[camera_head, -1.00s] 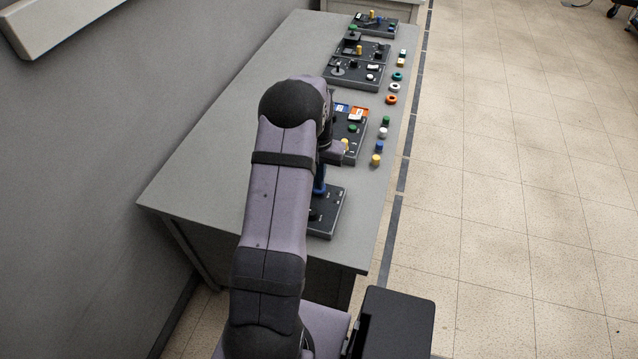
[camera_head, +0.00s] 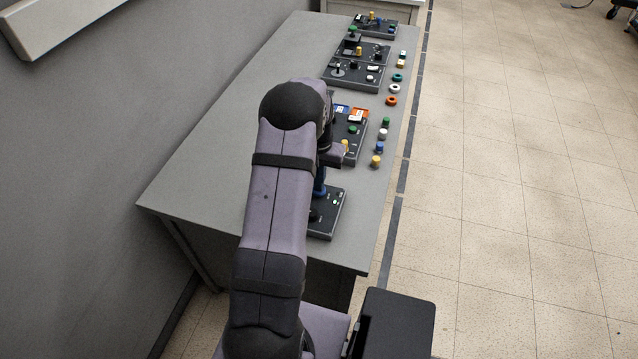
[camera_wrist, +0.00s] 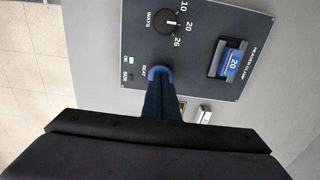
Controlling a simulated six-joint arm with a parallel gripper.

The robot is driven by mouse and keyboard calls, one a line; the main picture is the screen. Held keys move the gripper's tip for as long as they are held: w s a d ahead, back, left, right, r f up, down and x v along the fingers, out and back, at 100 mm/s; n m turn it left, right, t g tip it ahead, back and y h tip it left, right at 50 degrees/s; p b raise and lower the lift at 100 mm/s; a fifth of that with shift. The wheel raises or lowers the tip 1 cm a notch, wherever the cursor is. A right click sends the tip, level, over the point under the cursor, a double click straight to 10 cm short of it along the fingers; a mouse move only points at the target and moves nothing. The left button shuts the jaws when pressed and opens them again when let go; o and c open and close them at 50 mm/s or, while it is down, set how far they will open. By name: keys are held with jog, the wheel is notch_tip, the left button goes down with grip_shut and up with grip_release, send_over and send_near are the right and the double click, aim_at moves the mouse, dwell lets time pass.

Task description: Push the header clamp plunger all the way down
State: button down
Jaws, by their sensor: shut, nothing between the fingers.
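The header clamp panel (camera_wrist: 207,80) is a dark plate with white lettering, lying on the bench; it also shows in the head view (camera_head: 330,222), partly behind my arm. In the wrist view a blue round plunger (camera_wrist: 162,71) stands beside the SEAT label. My gripper (camera_wrist: 160,80) is shut and empty, its dark blue fingertips over the plunger, appearing to touch it and hiding most of it. How far down the plunger sits is hard to see. A blue header marked 20 (camera_wrist: 232,62) sits in the clamp slot. The OK lamp (camera_wrist: 131,59) glows green.
A black WAYS knob (camera_wrist: 169,21) points near 20. A small light-coloured block (camera_wrist: 204,114) lies beside the panel. Other panels (camera_head: 355,75) and several coloured parts (camera_head: 383,133) stand farther along the bench (camera_head: 210,150). A grey wall is on the left.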

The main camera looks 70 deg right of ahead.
notch_tip(320, 180, up, 8)
jog(key=p, duration=0.6)
jog(key=shift+r, duration=0.2)
dwell(0.7)
